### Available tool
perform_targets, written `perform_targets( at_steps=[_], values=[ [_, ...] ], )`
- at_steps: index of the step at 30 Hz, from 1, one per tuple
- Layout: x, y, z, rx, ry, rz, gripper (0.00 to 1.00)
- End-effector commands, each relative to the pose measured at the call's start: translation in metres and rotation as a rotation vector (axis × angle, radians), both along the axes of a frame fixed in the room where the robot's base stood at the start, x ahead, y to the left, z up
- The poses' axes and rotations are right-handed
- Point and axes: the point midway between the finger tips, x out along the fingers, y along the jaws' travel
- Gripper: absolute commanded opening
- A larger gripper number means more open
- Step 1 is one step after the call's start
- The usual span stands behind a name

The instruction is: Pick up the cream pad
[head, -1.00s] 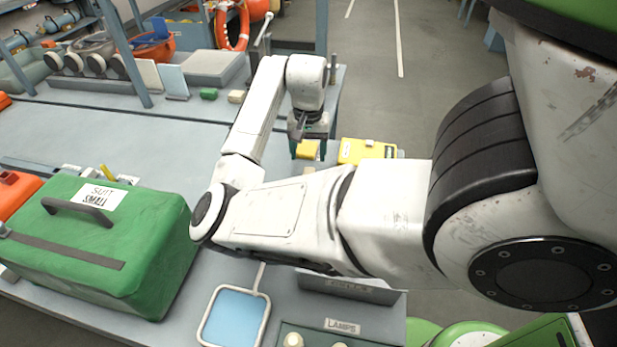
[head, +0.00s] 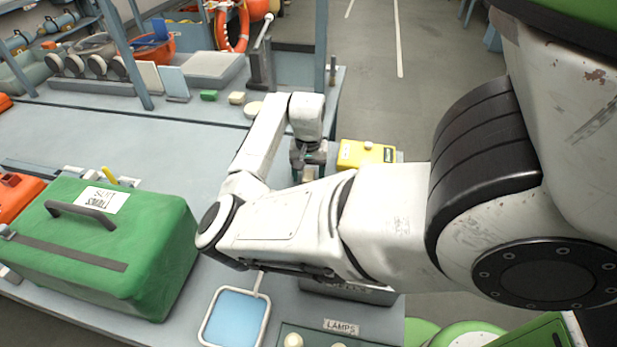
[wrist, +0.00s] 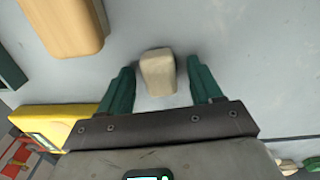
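The cream pad (wrist: 158,72) is a small pale block on the grey bench top in the wrist view. It lies in the gap between the two green fingers of my gripper (wrist: 160,82), with visible space on both sides. The fingers are open and empty; whether they are down at the pad's height is not clear. In the head view my gripper (head: 309,158) points down near the bench's right edge, and a pale bit (head: 308,173) shows just under it, partly hidden.
A larger tan block (wrist: 65,25) lies close to the pad's upper left in the wrist view. A yellow box (head: 365,153) stands right of my gripper. A green case (head: 140,240) and blue-faced tray (head: 234,318) are nearer. The bench's middle left is clear.

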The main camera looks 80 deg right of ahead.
Motion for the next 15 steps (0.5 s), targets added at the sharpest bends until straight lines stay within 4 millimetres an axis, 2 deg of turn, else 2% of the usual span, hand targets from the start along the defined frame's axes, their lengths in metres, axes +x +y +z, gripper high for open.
perform_targets(
  at_steps=[2,15],
  values=[
    [-0.0001,0.0000,0.0002,0.000,0.000,0.000,0.56],
    [0.0000,0.0001,0.0002,0.000,0.000,0.000,0.14]
  ],
)
